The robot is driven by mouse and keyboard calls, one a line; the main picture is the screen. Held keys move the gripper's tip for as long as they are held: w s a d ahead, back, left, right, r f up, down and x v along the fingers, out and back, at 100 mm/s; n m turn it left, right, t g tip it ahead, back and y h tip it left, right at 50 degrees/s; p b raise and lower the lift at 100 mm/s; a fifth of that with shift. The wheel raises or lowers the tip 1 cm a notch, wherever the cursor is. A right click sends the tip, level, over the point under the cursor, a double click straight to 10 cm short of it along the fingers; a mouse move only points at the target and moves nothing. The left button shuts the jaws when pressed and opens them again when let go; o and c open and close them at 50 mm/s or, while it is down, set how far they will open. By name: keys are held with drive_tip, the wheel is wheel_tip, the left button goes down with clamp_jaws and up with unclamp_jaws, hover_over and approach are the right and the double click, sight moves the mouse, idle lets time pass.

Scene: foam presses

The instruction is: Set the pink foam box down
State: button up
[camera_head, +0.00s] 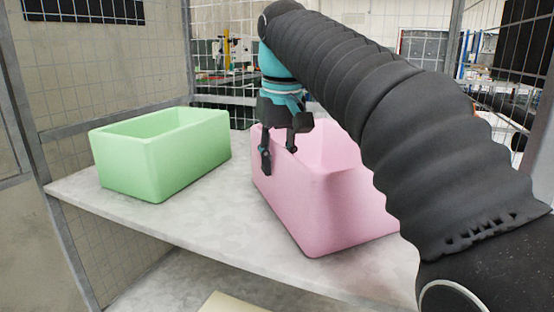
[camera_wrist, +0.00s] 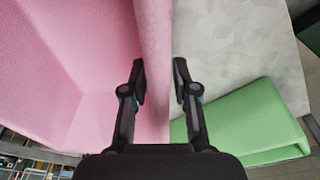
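The pink foam box (camera_head: 345,210) is an open-topped, rounded box at the right of the table in the head view. It looks upright, with its base at the table surface; I cannot tell whether a small gap lies below it. My gripper (camera_head: 279,157) points down over its left wall, one finger on either side. My arm hides the right part of the box.
A green foam box (camera_head: 165,155) stands on the grey table (camera_head: 215,220), left of the pink one. Bare table lies between them and along the front edge. Wire mesh fencing (camera_head: 90,95) with metal posts rises behind and at the left.

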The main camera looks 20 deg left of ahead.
drive_tip(key=shift+r, duration=0.1)
drive_tip(key=r+p, duration=0.1)
drive_tip(key=r, duration=0.3)
drive_tip(key=r+p, duration=0.1)
drive_tip(key=shift+s+d+r+p, duration=0.2)
drive_tip(key=shift+s+r+p, duration=0.1)
drive_tip(key=shift+r, duration=0.1)
drive_tip(key=shift+s+d+r, duration=0.1)
drive_tip(key=shift+s+r, duration=0.05)
drive_tip(key=shift+r, duration=0.6)
